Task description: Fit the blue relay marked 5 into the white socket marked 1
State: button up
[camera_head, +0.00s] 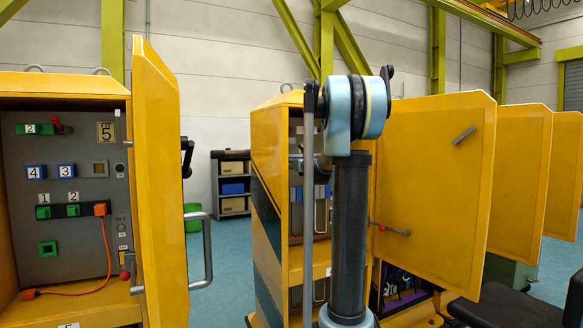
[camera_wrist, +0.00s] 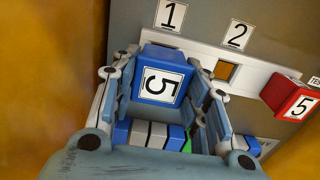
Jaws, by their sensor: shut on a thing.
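In the wrist view, my gripper (camera_wrist: 164,72) is shut on the blue relay (camera_wrist: 160,86), with one finger on each side. The relay's white label 5 faces the camera and appears turned on its side. The relay overlaps the white socket strip (camera_wrist: 202,54) just below the label 1 (camera_wrist: 171,15), so it hides the socket marked 1. I cannot tell whether the relay is touching the socket or partly in it. In the head view, my gripper and the relay are hidden behind my arm and the middle cabinet's side.
In the wrist view, an empty opening (camera_wrist: 226,71) sits under label 2, and a red relay marked 5 (camera_wrist: 292,98) is further right. A row of blue, grey and green blocks (camera_wrist: 150,134) shows below. A yellow wall (camera_wrist: 50,60) is close on the left.

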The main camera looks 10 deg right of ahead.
jog(key=shift+x, duration=1)
dwell(1.2)
jog(key=o, duration=1.2)
jog(key=shift+c, duration=0.2)
